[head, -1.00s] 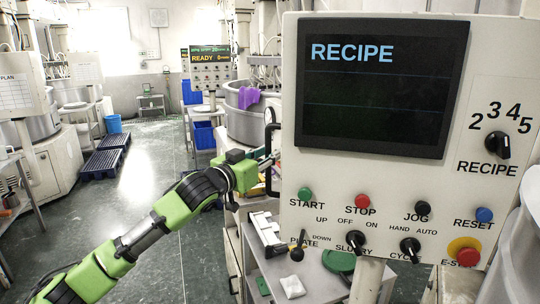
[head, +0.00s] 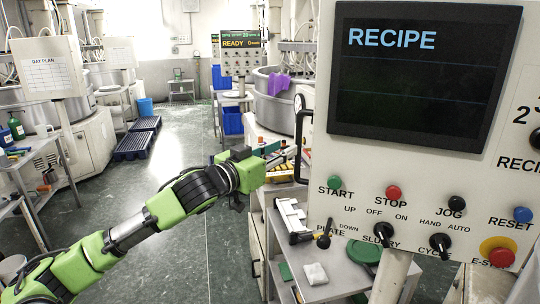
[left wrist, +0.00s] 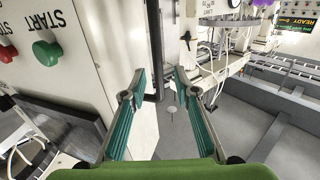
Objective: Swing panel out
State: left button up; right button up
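The control panel (head: 420,170), a pale box with a dark RECIPE screen (head: 425,75), fills the right of the head view. Its black handle (head: 301,140) stands upright along its left edge. My left gripper (head: 276,166) is just left of the handle in the head view. In the left wrist view the teal fingers of my left gripper (left wrist: 160,85) are spread apart. There the dark handle bar (left wrist: 154,60) shows between the fingertips; I cannot tell its depth, and nothing is gripped. The panel's side and green START button (left wrist: 47,52) are at the left. My right gripper is not in view.
A grey side table (head: 290,225) with small items stands below the panel. A round lapping machine (head: 285,105) with a purple cloth (head: 278,84) is behind. Dark pallets (head: 137,140) and a bench (head: 35,160) are at the left. The floor aisle is clear.

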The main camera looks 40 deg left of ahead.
pick_arm(q)
jog(key=shift+s+a, duration=0.15)
jog(key=shift+s, duration=1.85)
